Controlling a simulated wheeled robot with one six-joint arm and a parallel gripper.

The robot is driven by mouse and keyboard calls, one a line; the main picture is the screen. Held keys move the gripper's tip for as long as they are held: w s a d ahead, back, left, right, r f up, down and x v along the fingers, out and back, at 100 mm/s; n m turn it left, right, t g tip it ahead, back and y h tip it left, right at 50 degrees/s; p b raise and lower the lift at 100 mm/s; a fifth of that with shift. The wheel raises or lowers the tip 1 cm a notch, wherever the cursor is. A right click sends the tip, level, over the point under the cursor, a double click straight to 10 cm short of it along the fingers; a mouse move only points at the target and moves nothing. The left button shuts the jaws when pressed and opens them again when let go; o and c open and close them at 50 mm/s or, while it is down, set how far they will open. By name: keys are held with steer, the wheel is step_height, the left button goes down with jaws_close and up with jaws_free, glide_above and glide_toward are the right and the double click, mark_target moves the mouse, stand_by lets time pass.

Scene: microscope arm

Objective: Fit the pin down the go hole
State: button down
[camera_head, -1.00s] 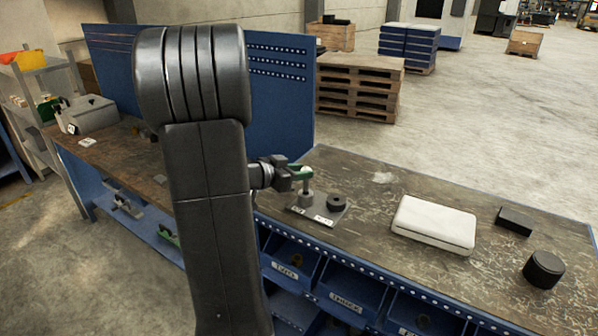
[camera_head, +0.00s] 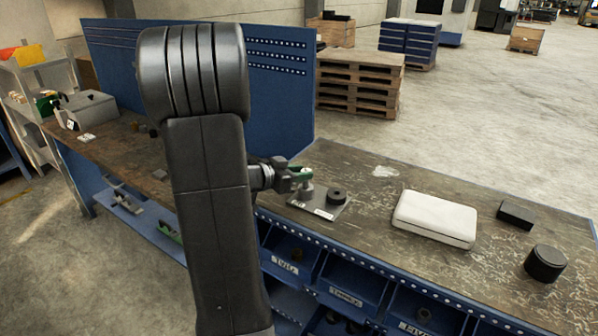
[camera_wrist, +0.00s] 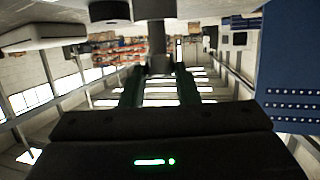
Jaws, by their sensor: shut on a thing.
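My gripper (camera_head: 301,173) has green fingers and is shut on the grey metal pin (camera_wrist: 158,62), which stands upright between the fingertips in the wrist view. In the head view the pin is over the grey round boss (camera_head: 306,193) on the left of a grey gauge plate (camera_head: 326,205). The pin's lower end meets or nearly meets the boss. How deep it sits in a hole I cannot tell. A black ring (camera_head: 337,195) sits on the plate's right side. It also shows in the wrist view (camera_wrist: 110,13). Labels are on the plate's front edge.
A white closed case (camera_head: 434,218), a black block (camera_head: 515,215) and a black cylinder (camera_head: 545,263) lie to the right on the worn bench (camera_head: 380,185). A blue perforated panel (camera_head: 285,100) stands behind my arm. Labelled blue bins (camera_head: 355,290) hang below the front edge.

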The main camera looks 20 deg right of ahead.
steer(key=shift+f+b, duration=0.35)
steer(key=shift+f, duration=0.45)
steer(key=c, duration=1)
jaws_free()
steer(key=shift+c, duration=0.2)
steer(key=b+v, duration=0.1)
steer(key=v, duration=1.2)
steer(key=shift+s+a+b, duration=0.25)
steer(key=shift+a+b, duration=0.1)
steer(key=shift+d, duration=0.1)
steer(key=p+x, duration=0.1)
steer(key=x, duration=1.2)
steer(key=shift+w+d+p, duration=0.25)
steer(key=shift+d+p, duration=0.1)
steer(key=shift+p, duration=0.05)
steer(key=shift+r, duration=0.2)
steer(key=shift+a, duration=0.1)
